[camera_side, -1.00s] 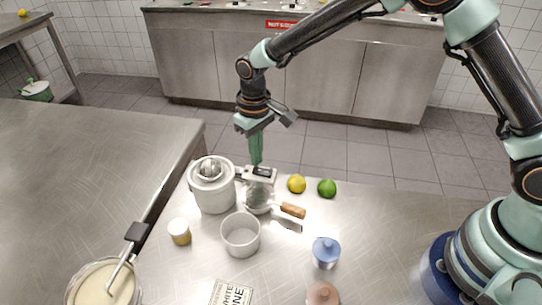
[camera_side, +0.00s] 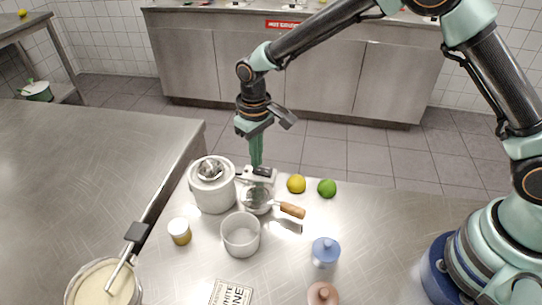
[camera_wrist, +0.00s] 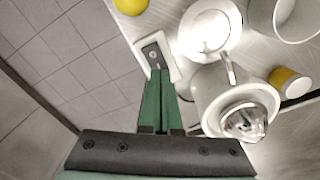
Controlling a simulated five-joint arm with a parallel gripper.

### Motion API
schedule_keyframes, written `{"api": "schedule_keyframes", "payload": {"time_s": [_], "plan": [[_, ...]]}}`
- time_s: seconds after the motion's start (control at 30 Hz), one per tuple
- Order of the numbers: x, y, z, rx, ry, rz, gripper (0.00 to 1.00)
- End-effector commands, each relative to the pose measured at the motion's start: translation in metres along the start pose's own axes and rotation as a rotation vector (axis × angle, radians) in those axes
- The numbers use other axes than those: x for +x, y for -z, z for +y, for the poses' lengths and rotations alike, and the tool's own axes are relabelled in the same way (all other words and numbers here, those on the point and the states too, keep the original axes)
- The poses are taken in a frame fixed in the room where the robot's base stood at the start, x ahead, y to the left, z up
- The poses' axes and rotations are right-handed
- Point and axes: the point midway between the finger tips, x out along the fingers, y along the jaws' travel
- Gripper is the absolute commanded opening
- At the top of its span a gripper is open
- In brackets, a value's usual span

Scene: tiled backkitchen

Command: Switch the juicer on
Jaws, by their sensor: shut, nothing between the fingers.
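The juicer (camera_side: 212,190) is a pale round body with a metal reamer cone on top, standing at the table's back left corner. It also shows in the wrist view (camera_wrist: 235,105). Beside it, on its right, is a small pale switch box with a dark rocker switch (camera_side: 262,171), seen in the wrist view as a dark strip on a light plate (camera_wrist: 152,52). My gripper (camera_side: 256,164) points down, with green fingers shut and empty. Its fingertips (camera_wrist: 161,72) are right by the near end of the switch. I cannot tell whether they touch it or which way the rocker lies.
A strainer with a wooden handle (camera_side: 291,210), a grey pot (camera_side: 241,236) and a yellow-labelled jar (camera_side: 179,232) stand in front. A lemon (camera_side: 296,184) and a lime (camera_side: 327,188) lie to the right. A blue lidded jar (camera_side: 325,252) stands nearer.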

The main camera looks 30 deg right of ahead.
Motion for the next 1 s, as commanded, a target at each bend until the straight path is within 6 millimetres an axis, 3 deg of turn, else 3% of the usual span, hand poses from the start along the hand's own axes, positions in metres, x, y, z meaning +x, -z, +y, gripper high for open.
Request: {"api": "schedule_keyframes", "payload": {"time_s": [1.0], "plan": [[0.013,0.000,0.000,0.000,0.000,-0.001,0.00]]}}
